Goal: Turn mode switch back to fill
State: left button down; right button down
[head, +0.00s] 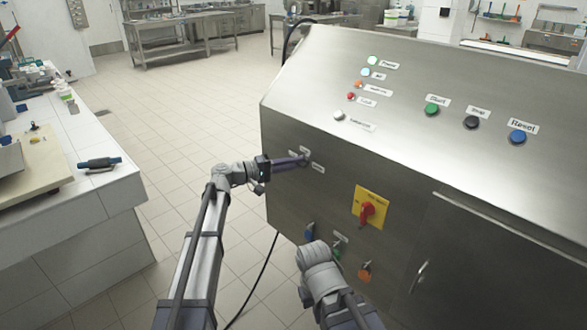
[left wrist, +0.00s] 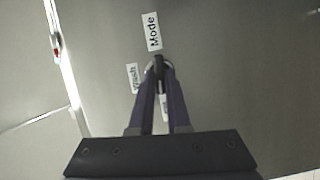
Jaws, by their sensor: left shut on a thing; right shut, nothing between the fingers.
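The mode switch (left wrist: 158,68) is a small dark knob on the front of the steel machine. The "Mode" label (left wrist: 152,31) is above it in the left wrist view. Smaller labels sit beside it (left wrist: 132,77) and below it (left wrist: 164,107), the lower one partly covered by my fingers. My left gripper (head: 303,159) has its purple fingers at the switch in the head view. In the left wrist view the fingers (left wrist: 159,76) close on both sides of the knob. The knob's exact angle is hard to tell. My right wrist shows low in the head view, but its fingertips do not.
The machine's front has a red rotary switch (head: 368,211) on a yellow plate, right of the left gripper. Blue (head: 309,231) and orange (head: 364,273) fittings sit low, near my right wrist. Buttons line the sloped top. A white counter (head: 100,190) stands left, with open floor between.

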pick_arm(q)
jog(key=shift+f+n+b, duration=0.15)
jog(key=shift+n+b, duration=0.15)
jog(key=shift+n, duration=0.2)
dwell(0.3)
jog(key=c, duration=0.9)
grip_release()
jog(key=shift+v, duration=3.9)
jog(key=shift+f, duration=0.1)
